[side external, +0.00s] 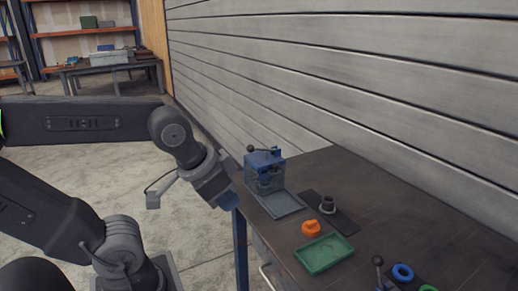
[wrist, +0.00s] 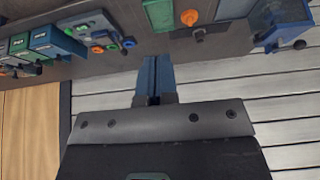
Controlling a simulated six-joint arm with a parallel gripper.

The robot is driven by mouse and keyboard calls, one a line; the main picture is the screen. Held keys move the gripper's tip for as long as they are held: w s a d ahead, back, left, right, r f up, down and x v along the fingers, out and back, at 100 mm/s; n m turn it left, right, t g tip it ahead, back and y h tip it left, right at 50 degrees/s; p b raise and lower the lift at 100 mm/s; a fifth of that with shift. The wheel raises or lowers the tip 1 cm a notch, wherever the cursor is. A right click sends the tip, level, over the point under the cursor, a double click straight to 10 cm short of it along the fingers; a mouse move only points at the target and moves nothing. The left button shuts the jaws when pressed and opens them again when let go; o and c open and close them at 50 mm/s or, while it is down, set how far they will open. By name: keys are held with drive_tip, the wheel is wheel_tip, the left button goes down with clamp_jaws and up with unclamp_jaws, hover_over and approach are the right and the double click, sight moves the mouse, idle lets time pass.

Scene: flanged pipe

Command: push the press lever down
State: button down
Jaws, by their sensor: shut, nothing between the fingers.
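The blue press (side external: 265,172) stands at the far left end of the bench, with a grey plate in front of it. Its lever ends in a dark ball knob (side external: 250,148) at the press's upper left. In the wrist view the press (wrist: 280,18) is at the upper right, and the dark knob (wrist: 299,44) shows below it. My gripper (side external: 230,203) is left of the press and apart from it, near the bench's edge. In the wrist view my gripper's blue fingers (wrist: 156,60) are together and empty, pointing toward the bench. The fingertips are small in the side view.
On the bench (side external: 365,185) are a green tray (side external: 324,252), an orange part (side external: 311,228), a dark flanged part (side external: 327,205) on a black strip, and a blue ring (side external: 402,272). Blue and green bins (wrist: 55,42) show in the wrist view. A slatted wall (side external: 350,80) stands behind.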

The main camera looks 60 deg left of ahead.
drive_tip(key=w+a+r+g+y, duration=0.1)
drive_tip(key=w+a+r+g, duration=0.15)
drive_tip(key=w+a, duration=0.45)
drive_tip(key=w+a+r+g, duration=0.1)
drive_tip(key=w+a+r, duration=0.35)
drive_tip(key=w, duration=0.45)
drive_tip(key=w+a+f+g, duration=0.1)
drive_tip(key=w+a+f, duration=0.1)
drive_tip(key=a, duration=0.5)
drive_tip(key=w+a+f+g, duration=0.1)
drive_tip(key=w+a+f, duration=0.2)
drive_tip(key=a, duration=0.5)
drive_tip(key=w+a+f+g+h, duration=0.1)
drive_tip(key=w+a+f, duration=0.1)
drive_tip(key=a, duration=0.5)
drive_tip(key=shift+w+a+f+m, duration=0.2)
drive_tip(key=shift+w+m, duration=0.1)
drive_tip(key=shift+w, duration=0.15)
